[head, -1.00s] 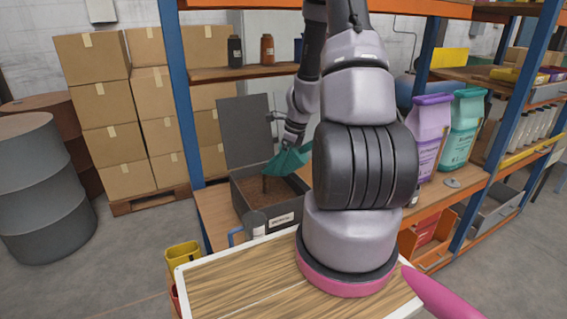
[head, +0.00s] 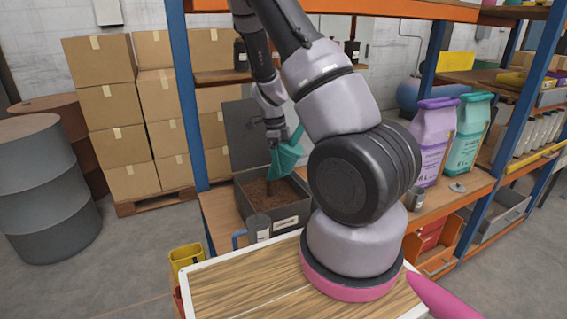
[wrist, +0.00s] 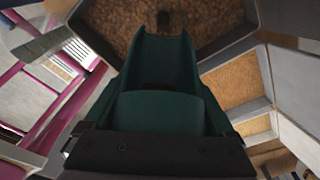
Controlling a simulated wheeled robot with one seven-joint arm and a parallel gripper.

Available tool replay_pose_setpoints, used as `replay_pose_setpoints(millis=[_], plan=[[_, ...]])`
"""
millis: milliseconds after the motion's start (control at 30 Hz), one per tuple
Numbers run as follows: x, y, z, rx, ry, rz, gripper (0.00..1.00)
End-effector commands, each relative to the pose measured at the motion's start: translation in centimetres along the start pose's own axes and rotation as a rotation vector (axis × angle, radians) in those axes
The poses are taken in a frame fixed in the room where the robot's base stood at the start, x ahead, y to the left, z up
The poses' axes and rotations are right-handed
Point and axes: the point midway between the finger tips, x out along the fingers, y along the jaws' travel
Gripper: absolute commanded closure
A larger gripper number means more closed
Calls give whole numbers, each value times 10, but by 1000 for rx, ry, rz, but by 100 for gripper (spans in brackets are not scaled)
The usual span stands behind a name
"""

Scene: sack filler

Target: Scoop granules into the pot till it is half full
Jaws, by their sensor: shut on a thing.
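My gripper (head: 275,135) is shut on the teal scoop (head: 286,157), above the open dark grey bin (head: 290,212). The scoop is steeply tilted, its mouth toward the brown granules (head: 255,188). The wrist view shows the scoop (wrist: 158,100) from behind, its trough pointing at the granules (wrist: 120,22). No granules are clearly visible in the trough; its inside is dark. A grey metal cup (head: 259,226) stands at the bin's front left corner, and another (head: 415,198) stands right of my arm. I cannot tell which is the pot, and neither cup's contents show.
The bin's raised lid (head: 242,135) stands behind it. A dark upright piece (head: 271,187) shows in the granules. Purple (head: 432,140) and teal (head: 467,135) bags stand on the bench at right. Blue rack posts (head: 188,100) frame the workspace. My arm hides part of the bench.

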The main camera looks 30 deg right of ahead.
Motion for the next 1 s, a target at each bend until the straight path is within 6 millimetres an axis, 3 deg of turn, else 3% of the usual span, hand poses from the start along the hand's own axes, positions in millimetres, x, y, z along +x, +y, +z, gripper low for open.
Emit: replay_pose_setpoints(millis=[500, 1000], plan=[[-7, 0, 26, -2, 391, -1, 100], [-9, 0, 28, -1, 432, 1, 100]])
